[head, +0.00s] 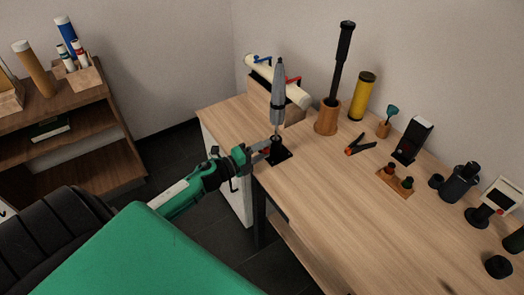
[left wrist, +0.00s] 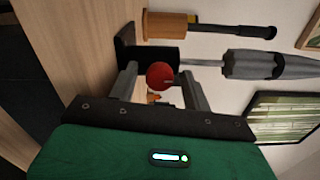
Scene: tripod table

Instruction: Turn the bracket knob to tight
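The bracket (head: 281,155) is a black mount near the table's left edge, with a slim grey pole (head: 278,92) standing upright in it. In the left wrist view the bracket (left wrist: 160,55) shows behind its round red knob (left wrist: 160,75). The knob also shows as a small red spot in the head view (head: 267,151). My left gripper (head: 262,151) reaches the bracket from the left. My right gripper is not in view.
Behind the bracket lies a cream tube (head: 292,93) with blue and red clamps on a wooden block. An orange-brown holder (head: 327,117) with a black-handled pole and a yellow cylinder (head: 362,95) stand farther right. The table's front middle (head: 370,225) is clear.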

